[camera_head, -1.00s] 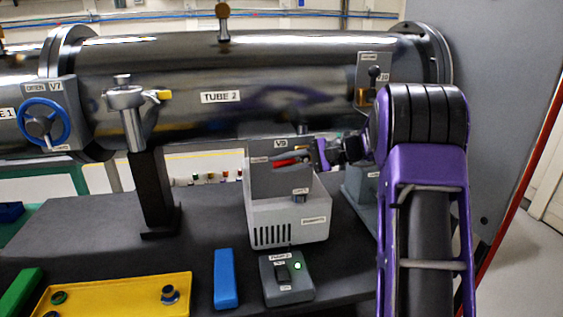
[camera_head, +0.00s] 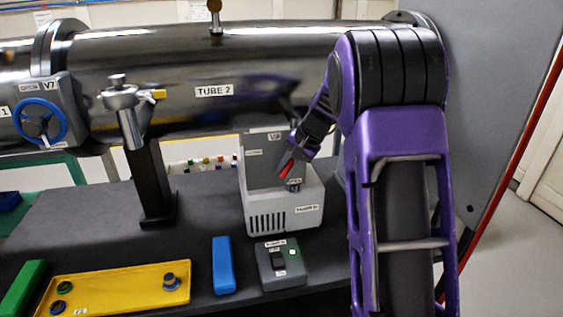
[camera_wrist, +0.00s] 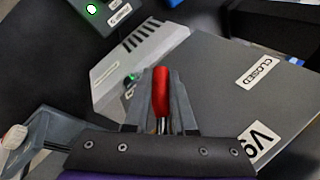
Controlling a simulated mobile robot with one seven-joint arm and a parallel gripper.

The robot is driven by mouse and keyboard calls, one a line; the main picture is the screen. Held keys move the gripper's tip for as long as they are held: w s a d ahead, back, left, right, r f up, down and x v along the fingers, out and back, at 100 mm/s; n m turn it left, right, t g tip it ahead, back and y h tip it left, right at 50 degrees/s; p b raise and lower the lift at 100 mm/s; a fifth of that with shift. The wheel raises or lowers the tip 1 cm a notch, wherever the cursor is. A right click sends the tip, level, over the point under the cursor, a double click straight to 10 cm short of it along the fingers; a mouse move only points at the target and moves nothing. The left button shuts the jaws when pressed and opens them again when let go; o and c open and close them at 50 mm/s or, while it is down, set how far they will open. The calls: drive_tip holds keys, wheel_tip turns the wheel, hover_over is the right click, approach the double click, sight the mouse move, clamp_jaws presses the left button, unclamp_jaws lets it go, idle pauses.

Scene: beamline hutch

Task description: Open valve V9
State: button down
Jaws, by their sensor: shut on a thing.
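Valve V9 is a grey panel (camera_head: 262,165) on a light grey pump housing below TUBE 2. It has a red lever handle (camera_head: 285,171). My gripper (camera_head: 288,163) is shut on this handle, coming from the upper right. In the wrist view the red handle (camera_wrist: 160,92) lies between the two fingers (camera_wrist: 160,76). A CLOSED label (camera_wrist: 258,70) is to the right there, beside the V9 label (camera_wrist: 264,141). In the head view the handle slants down, close to the lower label (camera_head: 294,184). My gripper partly hides the lever and its pivot.
A switch box (camera_head: 280,266) with a lit green lamp stands before the pump housing (camera_head: 284,212). A blue block (camera_head: 223,265) and a yellow plate (camera_head: 115,297) lie to its left. Valve V7 (camera_head: 40,121) has a blue wheel. TUBE 2 (camera_head: 150,65) runs above.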

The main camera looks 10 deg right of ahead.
drive_tip(key=shift+d+f+n+h+p, duration=0.15)
drive_tip(key=shift+d+h+p, duration=0.45)
drive_tip(key=shift+h, duration=0.45)
drive_tip(key=shift+d+f+n+h+p, duration=0.2)
drive_tip(key=shift+d+h+p, duration=0.4)
drive_tip(key=shift+h, duration=0.5)
drive_tip(key=shift+d+f+n+h+p, duration=0.15)
drive_tip(key=shift+d+h+p, duration=0.45)
drive_tip(key=shift+h, duration=0.45)
drive_tip(key=c, duration=0.8)
unclamp_jaws()
drive_tip(key=shift+o, duration=0.2)
drive_tip(key=v, duration=1.7)
drive_tip(key=shift+p, duration=0.45)
drive_tip(key=shift+a+r, duration=0.15)
drive_tip(key=shift+r, duration=0.05)
